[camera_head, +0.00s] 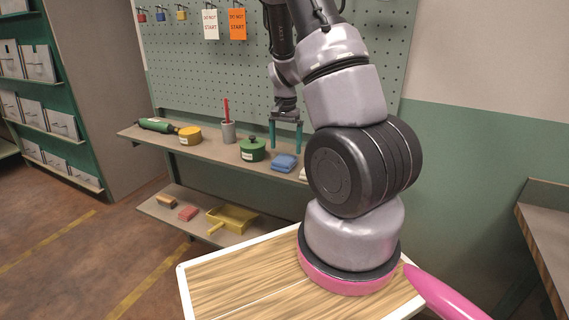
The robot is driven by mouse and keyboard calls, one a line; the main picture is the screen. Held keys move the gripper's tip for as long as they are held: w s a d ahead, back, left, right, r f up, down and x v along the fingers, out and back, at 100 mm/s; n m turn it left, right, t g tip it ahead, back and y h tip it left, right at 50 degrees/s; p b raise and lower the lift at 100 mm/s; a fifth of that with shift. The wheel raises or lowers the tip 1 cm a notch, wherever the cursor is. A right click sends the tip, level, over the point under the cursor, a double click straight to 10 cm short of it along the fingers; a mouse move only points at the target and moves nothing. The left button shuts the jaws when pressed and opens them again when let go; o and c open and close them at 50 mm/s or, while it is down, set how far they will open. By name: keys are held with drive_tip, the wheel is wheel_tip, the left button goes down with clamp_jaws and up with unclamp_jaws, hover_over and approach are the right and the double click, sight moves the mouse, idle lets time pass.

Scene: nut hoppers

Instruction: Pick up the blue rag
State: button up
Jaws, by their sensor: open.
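The blue rag (285,162) lies folded on the upper shelf (215,148), right of a green lidded pot. My gripper (286,148) points down with its two teal fingers apart, just above the rag and close to it. Whether the fingertips touch the rag, or stand in front of or behind it, I cannot tell. Nothing shows between the fingers.
The green pot (252,149), grey cup (228,132) with a red stick, yellow tin (190,135) and green tool (157,125) stand left on the shelf. A pale item (303,174) is partly hidden by my arm. A pegboard (205,75) rises behind.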

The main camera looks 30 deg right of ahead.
sight(285, 159)
wheel_tip(285, 159, down, 5)
drive_tip(key=shift+a+r, duration=0.15)
drive_tip(key=shift+r, duration=0.05)
drive_tip(key=c, duration=1.1)
wheel_tip(285, 159, up, 10)
drive_tip(key=shift+r, duration=0.1)
drive_tip(key=shift+c, duration=0.2)
